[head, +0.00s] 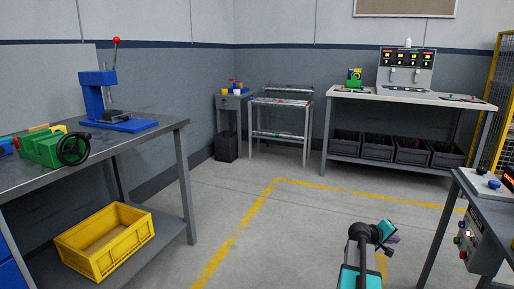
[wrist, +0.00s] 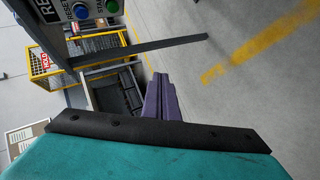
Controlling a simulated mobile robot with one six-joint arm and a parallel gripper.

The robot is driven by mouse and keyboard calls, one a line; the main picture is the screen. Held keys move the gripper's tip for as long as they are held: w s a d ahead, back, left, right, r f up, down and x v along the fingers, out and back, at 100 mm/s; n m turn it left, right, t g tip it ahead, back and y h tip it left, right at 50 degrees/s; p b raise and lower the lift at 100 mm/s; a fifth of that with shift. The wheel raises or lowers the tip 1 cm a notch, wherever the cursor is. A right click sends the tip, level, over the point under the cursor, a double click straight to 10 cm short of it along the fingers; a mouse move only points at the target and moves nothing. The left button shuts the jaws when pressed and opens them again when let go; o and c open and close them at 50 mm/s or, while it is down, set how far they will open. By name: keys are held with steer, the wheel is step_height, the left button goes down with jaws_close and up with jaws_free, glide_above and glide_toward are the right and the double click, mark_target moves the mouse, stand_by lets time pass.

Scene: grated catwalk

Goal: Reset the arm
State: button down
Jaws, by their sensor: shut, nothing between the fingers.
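My arm rises at the bottom right of the head view, in teal and dark grey. My gripper (head: 391,239) is at its end, above the grey floor and left of the control-box bench. In the wrist view my gripper's purple fingers (wrist: 160,96) are together with nothing between them. They point out over open floor and touch nothing. The lower part of the gripper is hidden behind the teal and black housing in the wrist view.
A bench with a control box (head: 481,242) stands close on the right. A steel bench (head: 168,130) with a blue press (head: 97,100) and yellow crate (head: 105,240) is left. A long bench (head: 400,95) is at the back. The middle floor is clear.

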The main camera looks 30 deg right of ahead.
steer(key=w+a+f+n+t+y+p, duration=0.1)
steer(key=w+a+f+n+p, duration=0.2)
steer(key=w+a, duration=0.4)
steer(key=w+a+f+t+y+p, duration=0.15)
steer(key=w+a+p, duration=0.35)
steer(key=a, duration=0.5)
steer(key=a+f+n+y+p, duration=0.15)
steer(key=a+f+p, duration=0.25)
steer(key=a, duration=0.6)
steer(key=a+f+n+y+p, duration=0.1)
steer(key=a+f+y+p, duration=0.2)
steer(key=a, duration=0.8)
steer(key=s+a+f+g+y+p, duration=0.15)
steer(key=s+a+p, duration=0.25)
steer(key=a, duration=0.4)
steer(key=s+a+f+g+h+p, duration=0.15)
steer(key=s+a+p, duration=0.25)
steer(key=a, duration=0.5)
steer(key=s+a+m+g+y+p, duration=0.2)
steer(key=s+a+g+y+p, duration=0.1)
steer(key=s+a, duration=1.1)
steer(key=shift+s+a+g+y+p, duration=0.3)
steer(key=shift+s+g+y, duration=0.7)
steer(key=shift+s, duration=1)
steer(key=shift+d+f+t, duration=0.1)
steer(key=shift+t, duration=0.15)
